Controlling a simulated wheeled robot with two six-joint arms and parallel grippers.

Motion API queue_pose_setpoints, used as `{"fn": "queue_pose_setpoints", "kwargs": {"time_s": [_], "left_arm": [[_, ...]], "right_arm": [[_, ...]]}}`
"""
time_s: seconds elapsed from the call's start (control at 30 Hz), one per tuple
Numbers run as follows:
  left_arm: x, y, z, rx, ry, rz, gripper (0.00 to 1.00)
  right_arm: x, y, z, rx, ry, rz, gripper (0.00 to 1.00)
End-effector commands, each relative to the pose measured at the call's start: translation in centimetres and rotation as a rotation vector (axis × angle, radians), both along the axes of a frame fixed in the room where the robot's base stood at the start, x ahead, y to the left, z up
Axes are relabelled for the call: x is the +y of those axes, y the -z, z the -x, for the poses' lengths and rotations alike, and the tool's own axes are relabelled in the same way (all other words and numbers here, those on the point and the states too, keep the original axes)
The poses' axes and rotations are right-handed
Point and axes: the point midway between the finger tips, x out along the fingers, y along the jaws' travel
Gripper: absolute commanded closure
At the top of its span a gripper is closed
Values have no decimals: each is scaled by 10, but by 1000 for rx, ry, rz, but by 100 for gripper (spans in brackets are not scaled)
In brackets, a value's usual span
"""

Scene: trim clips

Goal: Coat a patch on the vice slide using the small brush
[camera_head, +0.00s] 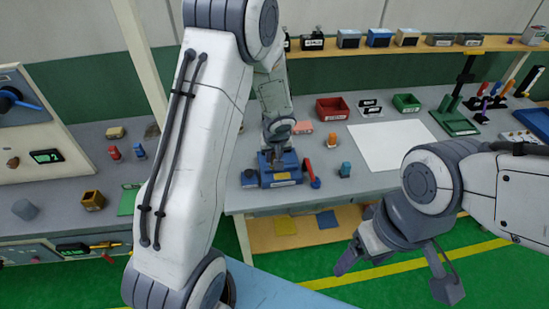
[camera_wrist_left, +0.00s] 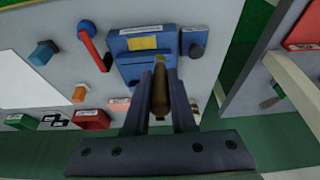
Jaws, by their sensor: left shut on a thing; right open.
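The blue vice (camera_head: 283,181) stands on the grey bench near its front edge; it also shows in the left wrist view (camera_wrist_left: 122,46), with a yellow patch (camera_wrist_left: 142,43) on its top. My left gripper (camera_head: 277,152) is right over the vice. In the left wrist view my left gripper (camera_wrist_left: 163,85) is shut on a slim brown thing (camera_wrist_left: 159,98), seemingly the small brush's handle. My right gripper (camera_head: 396,280) is open and empty, in front of the bench.
A red-handled thing (camera_head: 311,174) lies right of the vice; a small dark blue block (camera_head: 249,178) stands left. A blue block (camera_head: 345,170), an orange block (camera_head: 332,140), a red bin (camera_head: 331,109), a green bin (camera_head: 407,103) and a white sheet (camera_head: 392,145) are on the bench.

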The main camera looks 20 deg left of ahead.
Motion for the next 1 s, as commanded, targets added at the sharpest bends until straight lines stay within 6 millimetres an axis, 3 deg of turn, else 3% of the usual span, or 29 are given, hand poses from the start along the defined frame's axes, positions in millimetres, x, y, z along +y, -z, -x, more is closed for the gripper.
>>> {"fn": "queue_pose_setpoints", "kwargs": {"time_s": [0.4, 1.0], "left_arm": [[-3, -37, -1, -1, 5, 0, 100], [-3, -37, -1, -1, 4, 0, 100]], "right_arm": [[0, -30, 0, 0, -5, 0, 25], [0, -29, 0, 0, -5, 0, 25]]}}
